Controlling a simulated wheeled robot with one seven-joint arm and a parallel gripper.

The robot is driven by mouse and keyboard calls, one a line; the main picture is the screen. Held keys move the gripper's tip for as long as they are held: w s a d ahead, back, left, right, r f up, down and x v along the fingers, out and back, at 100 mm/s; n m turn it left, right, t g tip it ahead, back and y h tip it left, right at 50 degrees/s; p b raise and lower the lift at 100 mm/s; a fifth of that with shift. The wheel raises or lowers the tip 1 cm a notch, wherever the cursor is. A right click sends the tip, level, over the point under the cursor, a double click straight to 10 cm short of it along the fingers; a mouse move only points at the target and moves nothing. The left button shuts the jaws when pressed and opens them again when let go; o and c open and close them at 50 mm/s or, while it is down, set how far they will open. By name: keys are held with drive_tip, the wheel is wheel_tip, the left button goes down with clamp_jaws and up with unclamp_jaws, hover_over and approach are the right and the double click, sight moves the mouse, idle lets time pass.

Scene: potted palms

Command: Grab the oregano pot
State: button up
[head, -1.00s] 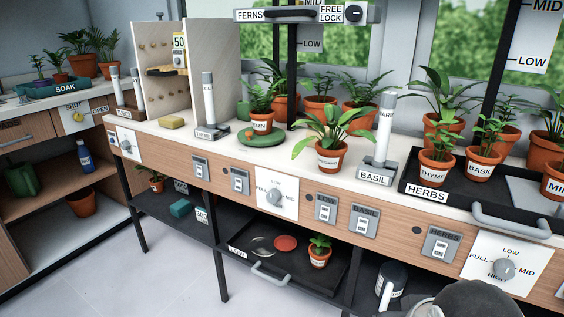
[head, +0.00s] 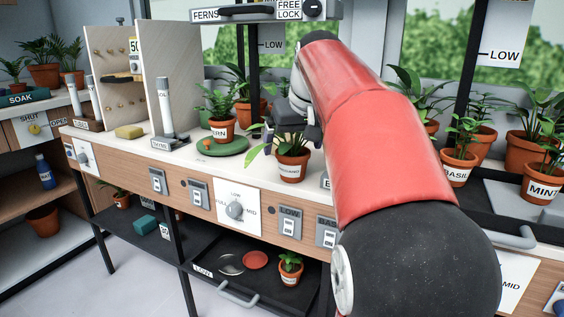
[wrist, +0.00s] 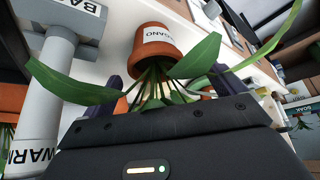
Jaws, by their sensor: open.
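The oregano pot (head: 292,166) is a terracotta pot with a white label and broad green leaves, upright on the white counter near its front edge. It also shows in the wrist view (wrist: 152,53), its label partly readable. My gripper (head: 288,135) is over the plant, its fingers partly hidden by leaves and my arm. In the wrist view my gripper (wrist: 167,84) is open, with stems and leaves between and across the fingers. The pot body lies beyond the fingertips, and I see no grip on it.
The basil (head: 457,167) and mint (head: 540,184) pots are at the right. In the wrist view a grey post (wrist: 45,90) stands close to the left finger.

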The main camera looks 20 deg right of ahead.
drive_tip(key=x, duration=0.5)
drive_tip(key=b+x, duration=0.1)
drive_tip(key=x, duration=0.1)
drive_tip(key=shift+d+f, duration=0.3)
drive_tip(key=shift+f, duration=0.05)
drive_tip(key=shift+c, duration=0.4)
drive_tip(key=c, duration=1)
